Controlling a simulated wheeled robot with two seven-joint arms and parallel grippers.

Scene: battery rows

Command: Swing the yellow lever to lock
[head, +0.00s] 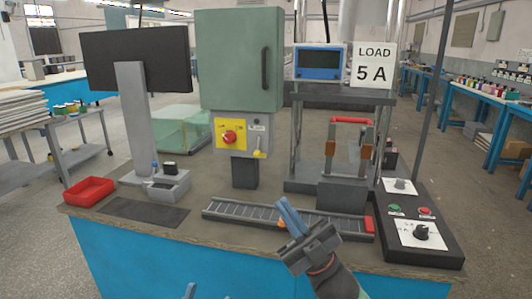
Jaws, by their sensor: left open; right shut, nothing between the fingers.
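The small yellow lever (259,152) is on the grey front panel below the green cabinet (240,60), right of a red rotary knob on a yellow plate (229,137). It seems to hang roughly downward; its exact angle is too small to tell. A small label sits above it. My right gripper (284,208) is shut and empty, with blue fingers pointing up and left, in front of and below the lever, apart from it. Only blue fingertips of my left gripper (190,290) show at the bottom edge; it is open, far from the lever.
A long slotted rail (240,212) with a red end lies across the bench in front of the panel. A monitor (135,62) and red tray (88,191) stand left. A test rig with a red handle (349,121) and control box (422,233) stand right. A "LOAD 5 A" sign (374,66) hangs above.

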